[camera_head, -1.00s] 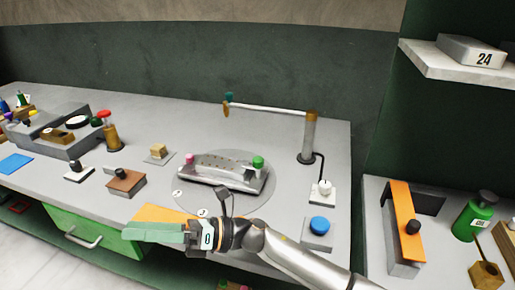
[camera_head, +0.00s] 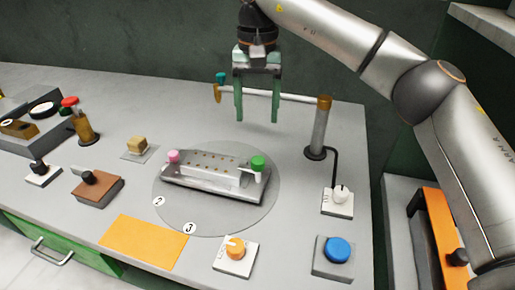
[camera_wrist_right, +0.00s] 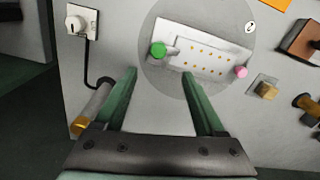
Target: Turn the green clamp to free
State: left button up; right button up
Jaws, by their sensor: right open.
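The green clamp (camera_head: 258,164) is a green knob at the right end of a silver press plate (camera_head: 210,172) on a round grey turntable (camera_head: 262,205). A pink knob (camera_head: 173,156) sits at the plate's left end. My right gripper (camera_head: 257,120) is open and empty, pointing down, above and behind the plate. In the right wrist view the green clamp (camera_wrist_right: 158,49) lies beyond the gap between the open fingers (camera_wrist_right: 163,85), apart from them. My left gripper is not in view.
A lamp post (camera_head: 319,130) with a horizontal arm stands behind right of the turntable, close to my right gripper. A white switch (camera_head: 340,197), a blue button (camera_head: 338,250) and an orange dial (camera_head: 236,248) are at the front right. An orange mat (camera_head: 144,243) lies front left.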

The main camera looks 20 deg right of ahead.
aim_at(258, 159)
notch_tip(258, 159, down, 12)
jog(key=shift+d+f, duration=0.1)
dwell(0.5)
grip_shut()
dwell(0.5)
